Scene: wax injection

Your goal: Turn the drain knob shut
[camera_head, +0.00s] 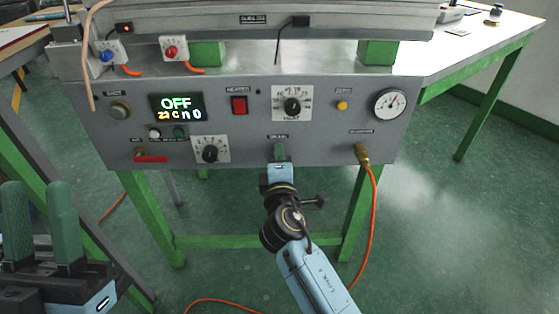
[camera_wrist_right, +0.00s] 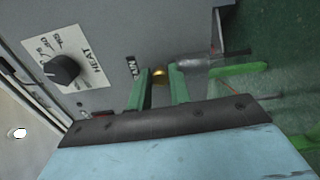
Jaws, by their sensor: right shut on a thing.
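The drain knob (camera_wrist_right: 160,75) shows in the right wrist view as a small brass-coloured part between the two green fingers of my right gripper (camera_wrist_right: 159,88). In the head view my right gripper (camera_head: 279,151) is at the lower middle of the grey front panel, just under the drain label, and hides the knob there. It is shut on the knob. How far the knob is turned cannot be told. My left gripper (camera_head: 39,215) is at the lower left of the head view, with its green fingers apart and empty, away from the panel.
The panel (camera_head: 330,145) also carries a heat dial (camera_head: 210,150), another dial (camera_head: 292,104), a red switch (camera_head: 239,104), a display reading OFF (camera_head: 176,106) and a gauge (camera_head: 389,104). An orange hose (camera_head: 373,220) hangs from a brass fitting (camera_head: 361,154) right of my right gripper.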

